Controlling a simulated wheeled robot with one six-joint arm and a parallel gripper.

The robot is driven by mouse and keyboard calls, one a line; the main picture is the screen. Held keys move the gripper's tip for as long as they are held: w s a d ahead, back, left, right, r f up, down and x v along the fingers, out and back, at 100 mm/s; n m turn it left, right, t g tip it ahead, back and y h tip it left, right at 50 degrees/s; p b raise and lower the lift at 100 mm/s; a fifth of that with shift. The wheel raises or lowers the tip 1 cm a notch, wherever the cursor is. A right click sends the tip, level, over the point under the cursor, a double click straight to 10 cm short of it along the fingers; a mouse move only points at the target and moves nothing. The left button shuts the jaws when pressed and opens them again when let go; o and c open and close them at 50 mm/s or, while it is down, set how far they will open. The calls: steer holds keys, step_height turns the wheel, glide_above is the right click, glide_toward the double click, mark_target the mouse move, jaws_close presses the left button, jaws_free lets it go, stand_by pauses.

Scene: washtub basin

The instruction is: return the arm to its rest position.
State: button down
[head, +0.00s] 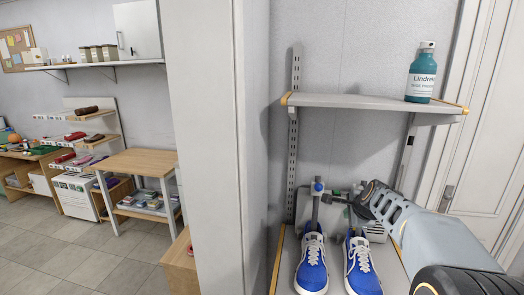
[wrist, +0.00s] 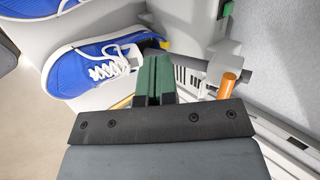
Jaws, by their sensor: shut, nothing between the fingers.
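My arm reaches in from the lower right of the head view to the lower shelf. My gripper (wrist: 154,62) shows in the wrist view as green fingers pressed together with nothing between them. In the head view its tip is small and hard to make out among the grey parts behind the shoes. Two blue shoes with white laces, the left one (head: 312,264) and the right one (head: 362,268), stand side by side on the lower shelf. One blue shoe (wrist: 90,60) lies close beyond the fingers in the wrist view; whether they touch is unclear.
A grey post with a blue knob (head: 318,187) rises by the left shoe. An orange-ended peg (wrist: 228,84) is right of the fingers. The upper shelf (head: 360,101) holds a teal spray bottle (head: 421,76). A wall edge (head: 205,140) stands left; open floor (head: 75,255) lies beyond.

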steer(key=s+a+f+n+g, duration=0.1)
steer(key=s+a+f+n, duration=0.1)
steer(key=s+n, duration=0.4)
steer(key=s+a+f+n+g, duration=0.2)
steer(key=s+a+n, duration=0.2)
steer(key=s, duration=0.7)
steer(key=s+a+f+n+g, duration=0.1)
steer(key=s+a+n, duration=0.3)
steer(key=s+n, duration=0.4)
steer(key=shift+s+f+n+g, duration=0.3)
steer(key=shift+s+f+n, duration=0.1)
steer(key=shift+f, duration=0.25)
steer(key=shift+d, duration=0.1)
